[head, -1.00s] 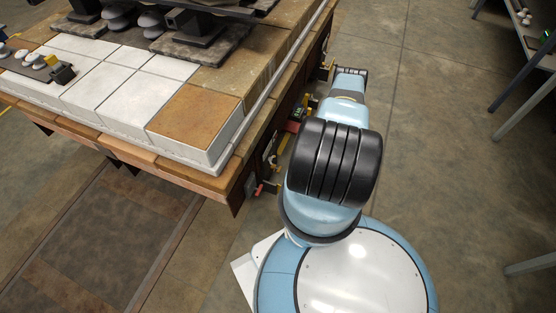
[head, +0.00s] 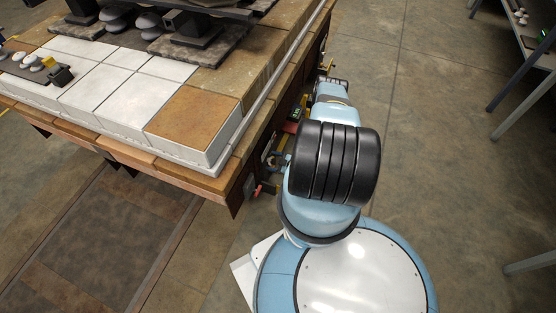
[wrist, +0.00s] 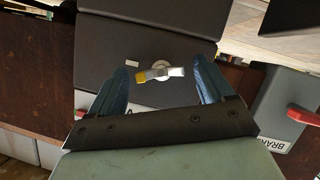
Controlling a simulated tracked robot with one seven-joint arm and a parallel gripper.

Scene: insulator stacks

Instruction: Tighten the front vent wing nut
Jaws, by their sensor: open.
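In the wrist view, the wing nut (wrist: 160,73) has one yellow wing on the left and one pale silver wing on the right. It sits on a round pale boss on the face of a dark panel (wrist: 110,45). Its wings lie nearly level, tilted slightly. My gripper (wrist: 165,76) is open, with one blue finger on each side of the wing nut and a gap at both sides. Whether the fingertips reach as deep as the nut cannot be told. In the head view, my arm reaches along the cart's side, and the nut cannot be made out.
A grey box with a red handle (wrist: 303,115) and partly cut lettering stands right of my gripper. The cart (head: 195,182) carries white and brown blocks, and several small fittings line its side. Floor to the right is clear up to a metal-legged table (head: 515,72).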

